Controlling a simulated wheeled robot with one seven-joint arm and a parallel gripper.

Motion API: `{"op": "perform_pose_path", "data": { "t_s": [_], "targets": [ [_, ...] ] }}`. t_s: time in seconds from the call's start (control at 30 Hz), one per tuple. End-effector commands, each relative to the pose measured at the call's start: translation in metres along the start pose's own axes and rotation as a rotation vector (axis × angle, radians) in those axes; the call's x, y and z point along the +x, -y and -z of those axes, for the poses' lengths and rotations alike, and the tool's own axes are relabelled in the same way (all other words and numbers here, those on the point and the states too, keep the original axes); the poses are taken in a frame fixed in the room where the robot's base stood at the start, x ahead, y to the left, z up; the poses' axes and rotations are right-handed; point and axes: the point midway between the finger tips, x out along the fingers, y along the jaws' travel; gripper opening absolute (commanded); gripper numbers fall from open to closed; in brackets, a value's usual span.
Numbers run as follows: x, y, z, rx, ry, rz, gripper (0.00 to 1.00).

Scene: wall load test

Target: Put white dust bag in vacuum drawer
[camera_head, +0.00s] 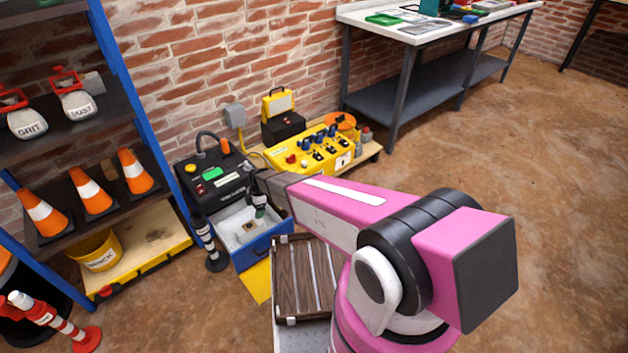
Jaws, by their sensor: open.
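The vacuum (213,180) is a black unit with a green panel and a dark hose, by the brick wall. Its blue drawer (265,249) is pulled open at the front. Inside lies a white, bag-like piece (236,224) with a small tan patch, which looks like the dust bag. My gripper (258,211) is open, pointing down over the drawer's right rear part, above and right of the tan patch. Its fingertips are small here, and I cannot tell whether they touch the white piece.
A blue-framed shelf on the left holds white containers marked GRIT (28,124) and DUST (79,105), plus orange cones (90,192). A yellow control box (312,150) is at right. A brown slatted case (304,278) lies in front.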

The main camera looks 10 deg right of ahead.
Motion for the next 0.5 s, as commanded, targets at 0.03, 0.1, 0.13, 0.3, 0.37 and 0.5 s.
{"op": "perform_pose_path", "data": {
  "t_s": [0.03, 0.1, 0.13, 0.3, 0.37, 0.5],
  "targets": [
    [-0.021, 0.011, -0.007, 0.062, 0.008, -0.007, 0.87],
    [-0.048, 0.025, -0.019, 0.183, 0.021, -0.013, 0.87],
    [-0.062, 0.032, -0.026, 0.243, 0.027, -0.018, 0.87],
    [-0.143, 0.08, -0.061, 0.631, 0.065, -0.053, 0.87],
    [-0.171, 0.099, -0.074, 0.779, 0.079, -0.07, 0.87],
    [-0.234, 0.15, -0.099, 1.135, 0.106, -0.116, 0.87]
  ]
}}
